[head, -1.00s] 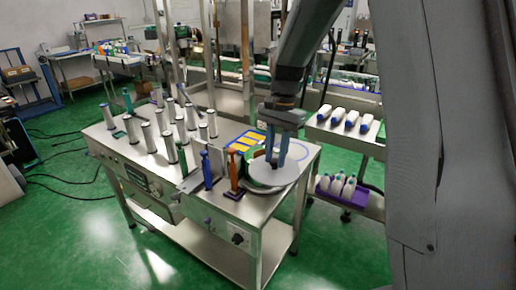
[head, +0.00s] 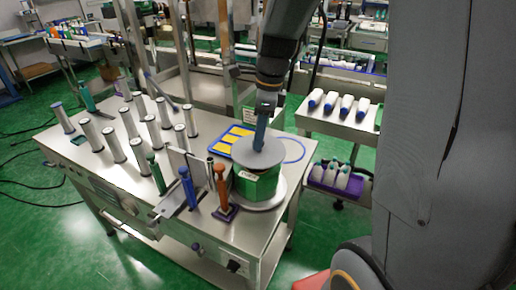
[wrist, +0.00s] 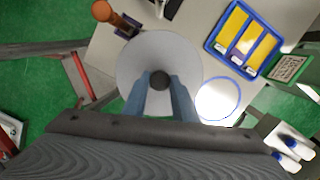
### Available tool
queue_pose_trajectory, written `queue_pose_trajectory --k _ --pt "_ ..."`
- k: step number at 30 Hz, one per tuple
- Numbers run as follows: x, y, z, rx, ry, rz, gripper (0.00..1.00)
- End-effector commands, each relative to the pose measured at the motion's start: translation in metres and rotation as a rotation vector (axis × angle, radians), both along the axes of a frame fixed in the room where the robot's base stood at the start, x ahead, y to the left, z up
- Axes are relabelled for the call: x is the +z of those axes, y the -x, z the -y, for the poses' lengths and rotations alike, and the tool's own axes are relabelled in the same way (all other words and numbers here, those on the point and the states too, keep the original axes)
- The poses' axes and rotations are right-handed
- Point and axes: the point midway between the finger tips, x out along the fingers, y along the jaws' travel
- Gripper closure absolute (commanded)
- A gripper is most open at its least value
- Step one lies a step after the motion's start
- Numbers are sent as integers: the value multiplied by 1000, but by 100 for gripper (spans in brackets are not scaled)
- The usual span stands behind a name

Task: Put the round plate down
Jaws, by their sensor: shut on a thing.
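The round plate (head: 257,153) is a grey disc with a dark central knob. My gripper (head: 260,146) is over its centre. In the wrist view the plate (wrist: 160,55) lies flat below the fingers, and my gripper (wrist: 160,81) is shut on the knob. In the head view the plate appears just above a green roll (head: 258,186); I cannot tell whether it touches it. The roll stands on a wider pale disc (head: 262,203) on the metal table. A blue ring outline (head: 292,149) lies on the tabletop beside the plate, with nothing on it.
A blue-edged tray with yellow panels (head: 231,139) lies behind the plate. An orange upright tool (head: 221,187) and a blue one (head: 188,187) stand close at left. Several pale cylinders (head: 114,143) stand farther left. A shelf with white bottles (head: 343,106) is at right.

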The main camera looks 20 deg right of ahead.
Motion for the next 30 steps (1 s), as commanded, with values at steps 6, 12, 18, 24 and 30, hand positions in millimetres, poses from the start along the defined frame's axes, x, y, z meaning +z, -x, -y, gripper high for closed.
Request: queue_pose_trajectory --k 6,12,18,24,30 --pt "-21 1 -1 3 0 -2 100" --pt "-44 0 -2 6 0 0 100" --pt "-46 -1 -2 7 1 2 100" --pt "-49 0 -2 6 1 2 100" --pt "-49 0 -2 6 1 2 56"
